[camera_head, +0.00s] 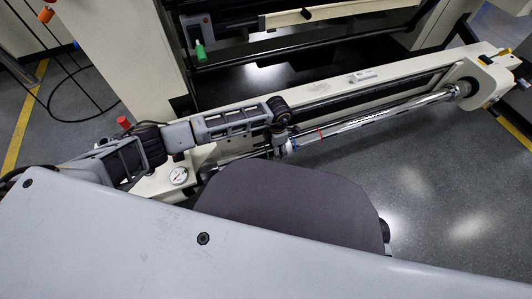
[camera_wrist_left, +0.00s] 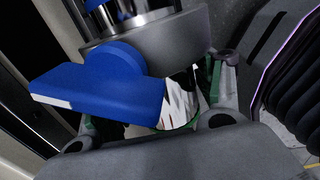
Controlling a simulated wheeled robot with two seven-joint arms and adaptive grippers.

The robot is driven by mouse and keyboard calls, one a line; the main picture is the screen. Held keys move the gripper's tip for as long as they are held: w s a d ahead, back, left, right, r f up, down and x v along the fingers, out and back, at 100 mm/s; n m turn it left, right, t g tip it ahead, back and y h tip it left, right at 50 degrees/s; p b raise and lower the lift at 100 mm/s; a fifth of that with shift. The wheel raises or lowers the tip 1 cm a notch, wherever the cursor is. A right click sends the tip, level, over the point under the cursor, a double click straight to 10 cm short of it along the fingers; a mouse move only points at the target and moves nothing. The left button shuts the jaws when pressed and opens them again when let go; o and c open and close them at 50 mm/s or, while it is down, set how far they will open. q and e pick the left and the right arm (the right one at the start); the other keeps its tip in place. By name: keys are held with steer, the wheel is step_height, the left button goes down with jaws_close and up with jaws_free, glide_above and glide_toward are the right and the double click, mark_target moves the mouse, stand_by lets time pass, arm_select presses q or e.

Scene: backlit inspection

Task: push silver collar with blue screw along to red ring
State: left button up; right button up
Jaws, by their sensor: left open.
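The silver collar (camera_wrist_left: 165,40) fills the upper middle of the left wrist view, with its big blue screw (camera_wrist_left: 100,85) on the near side. My left gripper (camera_wrist_left: 155,115) is open, its fingers spread on either side of the screw and a shiny piece beneath it. I cannot tell whether they touch the collar. In the head view my left gripper (camera_head: 279,150) points down at the chrome bar (camera_head: 375,115), beside the collar (camera_head: 291,146), which is small and partly hidden. The thin red ring (camera_head: 320,132) is on the bar, a short way right of the collar. My right gripper is out of view.
A cream machine beam (camera_head: 400,70) runs behind the bar to an end block (camera_head: 485,78) at right. Open floor (camera_head: 440,190) lies in front of the bar.

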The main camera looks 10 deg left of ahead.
mark_target(303, 136)
arm_select(q)
steer(key=shift+w+d+b, duration=0.6)
steer(key=shift+d+b, duration=0.1)
steer(key=shift+d, duration=0.2)
steer(key=shift+w+d+b, duration=0.65)
steer(key=shift+d+b, duration=0.1)
steer(key=shift+d, duration=0.2)
steer(key=shift+w+d+b, duration=0.6)
steer(key=shift+d+b, duration=0.1)
steer(key=shift+d, duration=0.2)
stand_by(1.5)
steer(key=shift+w+d, duration=0.75)
steer(key=shift+d, duration=0.35)
steer(key=shift+w+d, duration=0.7)
steer(key=shift+d, duration=0.35)
stand_by(1.6)
